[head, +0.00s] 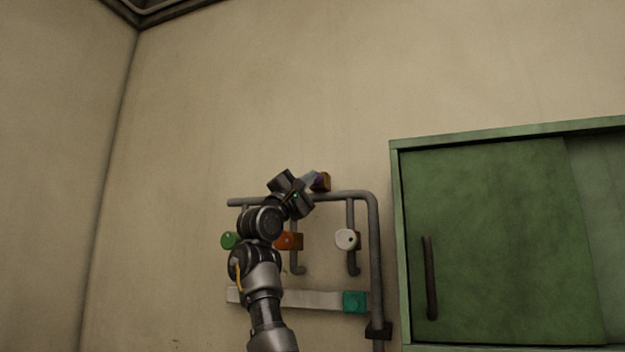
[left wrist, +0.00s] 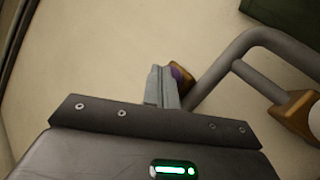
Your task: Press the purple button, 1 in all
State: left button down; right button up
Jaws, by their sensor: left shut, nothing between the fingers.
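The purple button shows in the left wrist view (left wrist: 177,74) as a small purple patch, mostly hidden behind my fingers. It sits on a brown-orange housing (left wrist: 184,77), which also shows in the head view (head: 324,182) above the grey pipe. My left gripper (head: 312,179) is shut and empty, with its fingertips right at the front of that housing. The fingers also show in the left wrist view (left wrist: 161,85). I cannot tell whether they touch the button or whether it is pushed in. My right gripper is not in view.
Around my left arm are a green button (head: 229,240), an orange box (head: 289,240), a white button (head: 346,239) and a teal block (head: 355,302). A grey pipe (head: 374,260) bends down at the right. A green cabinet (head: 490,240) stands further right.

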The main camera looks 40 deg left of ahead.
pick_arm(q)
jog(key=shift+w+a+p, duration=0.15)
jog(key=shift+w+p, duration=0.25)
jog(key=shift+w, duration=0.1)
dwell(0.7)
dwell(0.3)
jog(key=shift+s+d+b, duration=0.3)
jog(key=shift+s+b, duration=0.55)
jog(key=shift+b, duration=0.3)
